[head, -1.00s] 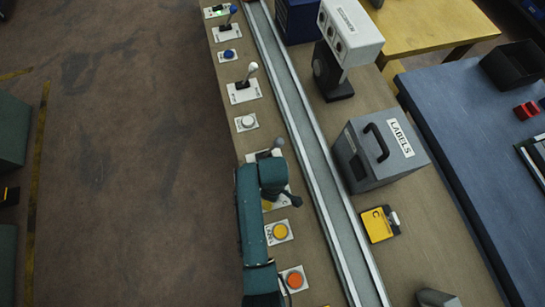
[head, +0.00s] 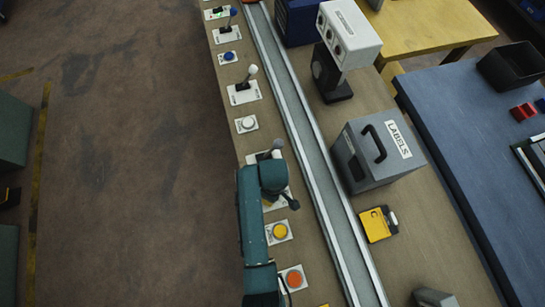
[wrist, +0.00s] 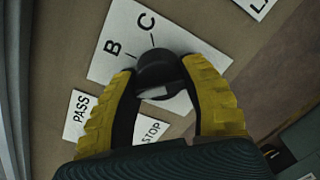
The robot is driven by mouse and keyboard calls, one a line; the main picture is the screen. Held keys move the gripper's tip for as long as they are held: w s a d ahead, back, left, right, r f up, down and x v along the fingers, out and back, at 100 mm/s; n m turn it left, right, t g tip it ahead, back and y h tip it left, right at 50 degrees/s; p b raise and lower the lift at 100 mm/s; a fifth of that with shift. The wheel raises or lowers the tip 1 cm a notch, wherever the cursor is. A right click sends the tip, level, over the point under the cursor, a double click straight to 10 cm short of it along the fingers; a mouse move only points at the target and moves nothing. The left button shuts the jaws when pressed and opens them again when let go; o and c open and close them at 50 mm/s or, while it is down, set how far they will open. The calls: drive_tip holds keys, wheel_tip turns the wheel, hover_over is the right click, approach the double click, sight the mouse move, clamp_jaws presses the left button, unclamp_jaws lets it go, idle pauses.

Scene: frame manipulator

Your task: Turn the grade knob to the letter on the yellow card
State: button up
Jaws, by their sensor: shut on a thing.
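The grade knob (wrist: 157,68) is dark and round, on a white plate (wrist: 110,65) in the wrist view. Black letters B and C with short lines show on the plate; any other letters are hidden. My gripper (wrist: 160,78) has yellow-backed fingers on both sides of the knob and is shut on it. I cannot tell which letter the knob points to. In the head view my green arm hides the knob, and only part of its plate (head: 278,202) shows. I cannot make out the yellow card or its letter for certain.
PASS (wrist: 80,115) and STOP (wrist: 151,130) labels lie beside the plate. A lever (head: 274,150), a yellow button (head: 279,231) and an orange button (head: 294,278) are near my arm. A conveyor rail (head: 318,180) runs alongside. A yellow-and-black item (head: 378,224) and a grey LABELS box (head: 365,165) stand beyond it.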

drive_tip(key=m+p, duration=0.3)
drive_tip(key=m, duration=0.1)
drive_tip(key=shift+r, duration=0.1)
drive_tip(key=m+p, duration=0.2)
drive_tip(key=m, duration=0.2)
drive_tip(key=shift+m, duration=0.4)
drive_tip(key=m+p, duration=0.1)
drive_tip(key=m, duration=0.3)
drive_tip(key=shift+m+p, duration=0.3)
drive_tip(key=shift+p, duration=0.1)
drive_tip(key=m, duration=0.2)
drive_tip(key=m+p, duration=0.1)
drive_tip(key=m, duration=0.2)
drive_tip(key=shift+f+t, duration=0.2)
drive_tip(key=shift+t, duration=0.1)
drive_tip(key=o, duration=1.2)
drive_tip(key=shift+d, duration=0.1)
